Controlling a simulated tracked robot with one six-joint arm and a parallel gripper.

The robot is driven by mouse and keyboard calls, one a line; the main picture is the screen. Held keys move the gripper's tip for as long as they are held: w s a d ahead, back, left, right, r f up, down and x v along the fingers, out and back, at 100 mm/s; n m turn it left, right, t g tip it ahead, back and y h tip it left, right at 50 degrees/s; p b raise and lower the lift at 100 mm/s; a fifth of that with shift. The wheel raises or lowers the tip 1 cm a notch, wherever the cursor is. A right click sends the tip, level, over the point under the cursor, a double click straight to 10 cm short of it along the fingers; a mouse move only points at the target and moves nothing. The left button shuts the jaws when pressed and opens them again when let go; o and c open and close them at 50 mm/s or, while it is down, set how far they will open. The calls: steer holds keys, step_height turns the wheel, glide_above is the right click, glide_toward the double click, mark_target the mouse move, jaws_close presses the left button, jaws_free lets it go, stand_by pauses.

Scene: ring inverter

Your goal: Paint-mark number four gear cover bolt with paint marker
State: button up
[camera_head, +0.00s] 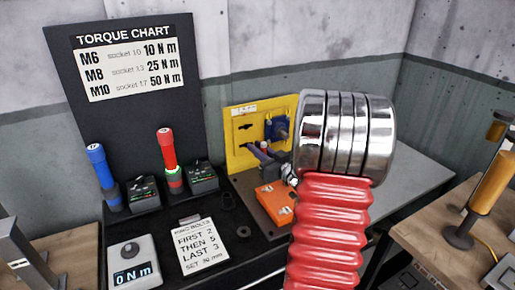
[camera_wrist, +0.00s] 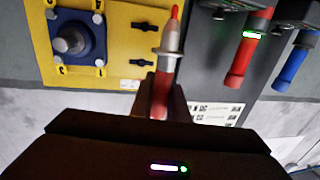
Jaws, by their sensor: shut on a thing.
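In the wrist view, my gripper (camera_wrist: 161,98) is shut on a paint marker (camera_wrist: 170,42), with a red tip, pale grey middle and red lower body. A blue gear cover (camera_wrist: 66,52) with a large grey round centre sits on that panel, left of the marker. Small grey bolts (camera_wrist: 98,62) show at its corners; I cannot read which is number four. The head view also shows the blue cover (camera_head: 279,128), small and partly hidden by my arm. The marker tip appears apart from the bolts.
The yellow panel (camera_head: 238,156) stands behind an orange box (camera_head: 273,200). Red (camera_head: 167,150) and blue (camera_head: 98,168) torque tools stand left, by a torque chart (camera_head: 127,62). A note card (camera_head: 202,245) and a 0 N m display (camera_head: 134,270) lie in front.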

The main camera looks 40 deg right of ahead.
steer(key=shift+s, duration=0.1)
steer(key=shift+f, duration=2.7)
steer(key=shift+f, duration=0.4)
stand_by(0.4)
steer(key=shift+r, duration=2.5)
steer(key=shift+s, duration=0.15)
